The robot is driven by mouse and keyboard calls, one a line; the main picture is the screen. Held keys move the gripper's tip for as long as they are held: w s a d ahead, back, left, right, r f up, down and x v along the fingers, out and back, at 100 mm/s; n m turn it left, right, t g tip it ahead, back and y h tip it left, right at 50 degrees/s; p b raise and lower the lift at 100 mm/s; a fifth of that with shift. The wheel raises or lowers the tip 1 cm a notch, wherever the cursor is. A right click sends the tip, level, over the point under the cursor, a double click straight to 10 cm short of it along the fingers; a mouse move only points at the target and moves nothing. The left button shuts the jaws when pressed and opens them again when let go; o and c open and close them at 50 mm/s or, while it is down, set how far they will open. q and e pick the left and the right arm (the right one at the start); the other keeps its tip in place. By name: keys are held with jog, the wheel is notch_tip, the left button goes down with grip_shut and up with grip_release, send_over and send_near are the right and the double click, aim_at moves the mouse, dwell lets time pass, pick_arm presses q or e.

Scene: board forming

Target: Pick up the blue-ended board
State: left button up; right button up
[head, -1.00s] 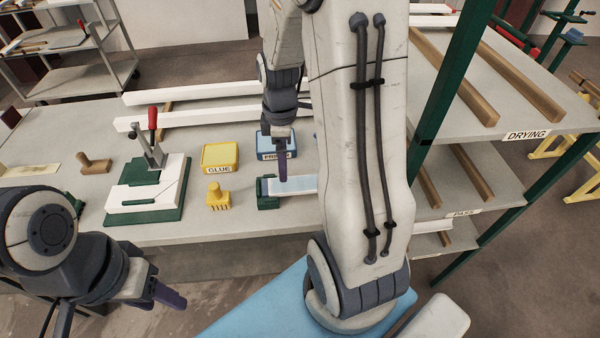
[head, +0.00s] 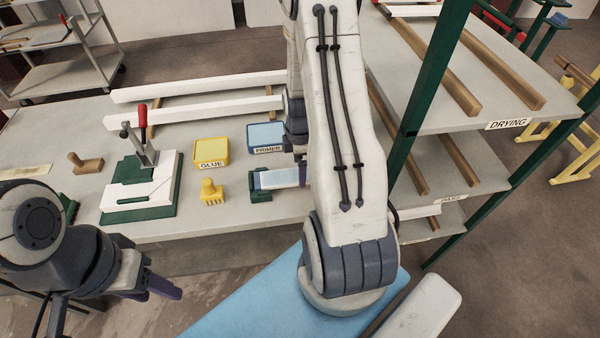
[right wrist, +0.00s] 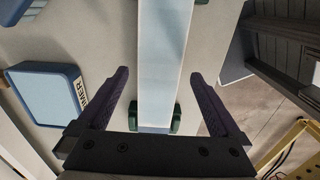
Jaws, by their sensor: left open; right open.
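The blue-ended board (head: 280,179) is a narrow pale strip with a darker blue end at its left. It lies in a small green holder (head: 261,196) near the table's front edge; its right part is hidden behind my right arm. In the right wrist view the board (right wrist: 164,62) runs between the two spread fingers of my right gripper (right wrist: 160,76), with gaps on both sides. That gripper is open and mostly hidden by its arm in the head view. My left gripper (head: 158,287) is open and empty, low at the left, in front of the table.
A yellow glue tray (head: 211,152), a blue primer tray (head: 266,136) and a yellow comb spreader (head: 211,192) are near the board. A green clamp fixture (head: 140,208) stands left. White boards lie behind. A green-posted rack (head: 440,95) stands right.

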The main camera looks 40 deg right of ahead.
jog(key=shift+f, duration=0.9)
jog(key=c, duration=1.5)
jog(key=shift+o, duration=0.2)
jog(key=shift+r, duration=0.1)
